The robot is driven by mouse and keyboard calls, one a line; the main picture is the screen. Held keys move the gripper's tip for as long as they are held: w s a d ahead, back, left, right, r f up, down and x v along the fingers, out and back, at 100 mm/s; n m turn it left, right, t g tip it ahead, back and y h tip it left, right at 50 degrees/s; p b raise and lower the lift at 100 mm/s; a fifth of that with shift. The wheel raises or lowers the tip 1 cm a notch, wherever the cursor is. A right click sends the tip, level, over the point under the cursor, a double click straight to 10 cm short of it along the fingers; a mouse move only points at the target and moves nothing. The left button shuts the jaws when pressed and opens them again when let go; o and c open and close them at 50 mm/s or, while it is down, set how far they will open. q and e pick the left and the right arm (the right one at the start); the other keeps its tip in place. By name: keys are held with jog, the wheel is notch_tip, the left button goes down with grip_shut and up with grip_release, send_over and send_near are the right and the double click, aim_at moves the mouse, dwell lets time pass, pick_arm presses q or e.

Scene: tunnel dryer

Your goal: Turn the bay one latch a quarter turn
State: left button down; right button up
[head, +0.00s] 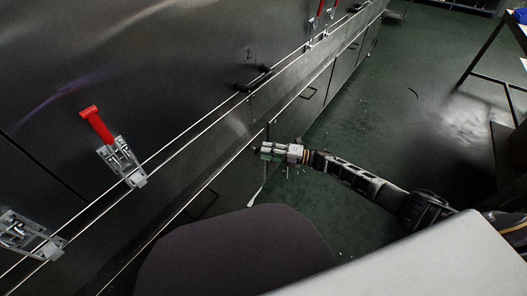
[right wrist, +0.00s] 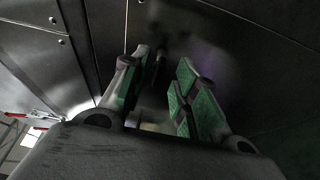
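A toggle latch with a raised red handle (head: 97,125) and silver metal base (head: 122,162) is on the dryer front at left in the head view. A second silver latch (head: 25,234) shows at the lower left edge. I cannot tell which one belongs to bay one. My right gripper (head: 264,151) is in front of the dryer's lower panels, right of the red-handled latch and well apart from it. In the right wrist view its green-padded fingers (right wrist: 160,95) stand apart with nothing held between them. My left gripper is not in view.
A dark door handle (head: 252,80) sits below a "2" marking. More red-handled latches (head: 315,25) are farther along the dryer. Lower cabinet doors (head: 345,68) line the front. The green floor (head: 400,120) is open up to a metal-framed table (head: 488,60) at right.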

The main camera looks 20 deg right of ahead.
jog(key=v, duration=0.9)
jog(key=shift+s+d, duration=0.15)
jog(key=shift+d, duration=0.2)
jog(key=shift+f, duration=0.1)
